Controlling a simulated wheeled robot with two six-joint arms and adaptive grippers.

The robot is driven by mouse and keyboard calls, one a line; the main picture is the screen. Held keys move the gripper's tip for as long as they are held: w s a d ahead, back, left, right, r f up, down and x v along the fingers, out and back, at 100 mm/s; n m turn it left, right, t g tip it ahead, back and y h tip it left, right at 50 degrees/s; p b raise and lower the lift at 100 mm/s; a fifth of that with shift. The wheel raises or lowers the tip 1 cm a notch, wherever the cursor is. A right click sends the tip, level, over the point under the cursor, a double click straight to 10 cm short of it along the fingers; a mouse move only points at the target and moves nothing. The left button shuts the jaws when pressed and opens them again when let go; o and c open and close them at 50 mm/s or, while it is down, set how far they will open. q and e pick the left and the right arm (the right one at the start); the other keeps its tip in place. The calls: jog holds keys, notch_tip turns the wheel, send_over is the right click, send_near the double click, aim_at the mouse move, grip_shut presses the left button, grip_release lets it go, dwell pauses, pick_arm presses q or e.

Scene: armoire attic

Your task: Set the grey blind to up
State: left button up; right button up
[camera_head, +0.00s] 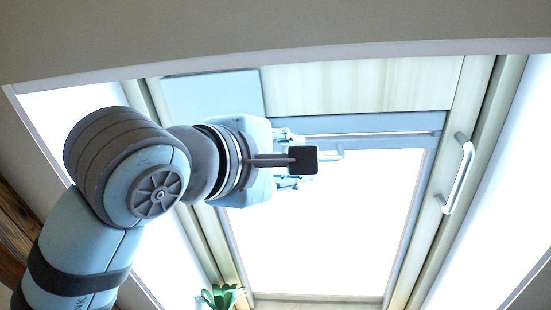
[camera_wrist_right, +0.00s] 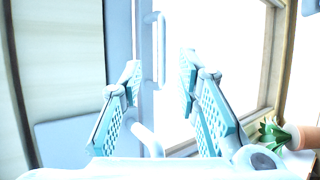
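The grey blind (camera_head: 400,123) shows as a narrow band with a bar along the upper edge of the bright window pane. A small pale handle (camera_head: 338,152) sticks out from the bar at my gripper's fingertips. My right gripper (camera_head: 300,165) comes in from the left and points right, partly hiding the bar. In the right wrist view, the gripper (camera_wrist_right: 158,65) is open; the handle (camera_wrist_right: 161,48) appears between and beyond its fingertips. I cannot tell if they touch. A pale rod (camera_wrist_right: 146,139) shows between the finger bases. My left gripper is not in view.
A white bar handle (camera_head: 458,178) stands on the right window frame. A blue-grey panel (camera_head: 205,95) and a pale wood panel (camera_head: 365,85) lie above the blind. A potted plant (camera_head: 222,296) is at the lower window edge. The pane below the blind is clear.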

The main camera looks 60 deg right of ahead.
jog(key=a+f, duration=0.1)
jog(key=a, duration=0.5)
jog(key=shift+w+a, duration=0.2)
jog(key=shift+w, duration=0.15)
jog(key=shift+a, duration=0.2)
